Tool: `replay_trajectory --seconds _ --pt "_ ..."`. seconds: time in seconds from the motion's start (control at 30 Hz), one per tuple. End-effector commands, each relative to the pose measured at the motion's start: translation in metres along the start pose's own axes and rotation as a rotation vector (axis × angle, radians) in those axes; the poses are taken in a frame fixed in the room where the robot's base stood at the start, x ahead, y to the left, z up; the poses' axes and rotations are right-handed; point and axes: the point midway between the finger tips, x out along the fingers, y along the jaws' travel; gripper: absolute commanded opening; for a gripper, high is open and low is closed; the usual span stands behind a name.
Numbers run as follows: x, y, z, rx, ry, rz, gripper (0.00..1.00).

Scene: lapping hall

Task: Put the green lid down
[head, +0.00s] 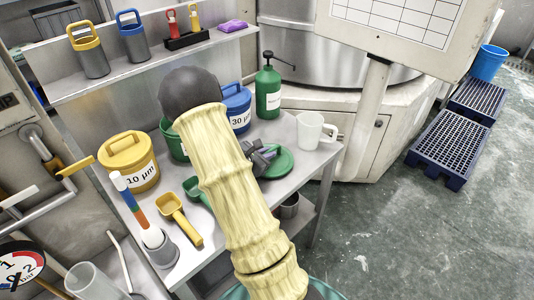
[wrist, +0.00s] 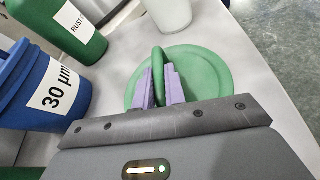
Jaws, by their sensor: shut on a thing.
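The green lid (head: 284,163) is a round disc with an upright handle, at the right part of the steel table in the head view. It also shows in the wrist view (wrist: 208,72). My gripper (head: 264,156) is shut on its handle, with the purple fingertips (wrist: 161,86) on either side. The lid lies flat, at or just above the table top; I cannot tell whether it touches. A green tub (head: 174,142) stands to the left, mostly hidden behind my arm.
The blue 30 µm tub (head: 236,108), the green pump bottle (head: 268,91) and a white mug (head: 316,131) stand close around the lid. A yellow 10 µm tub (head: 128,163) and a yellow scoop (head: 180,220) are at the left. The table's right edge is near.

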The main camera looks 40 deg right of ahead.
Motion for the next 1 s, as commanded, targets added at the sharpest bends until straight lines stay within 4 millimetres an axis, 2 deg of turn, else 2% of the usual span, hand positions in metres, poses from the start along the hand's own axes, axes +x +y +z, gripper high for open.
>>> replay_trajectory --seconds 0.3,0.33,0.43,0.83,1.0 --pt "0.000 0.000 -0.003 0.000 0.000 0.002 0.00" --pt "0.000 0.000 -0.003 0.000 0.000 0.002 0.14" --pt "0.000 0.000 -0.002 0.000 0.000 0.002 0.34" --pt "-0.002 0.001 0.002 0.000 0.000 0.002 0.34" --pt "-0.023 0.002 0.000 0.000 0.000 0.005 0.34"
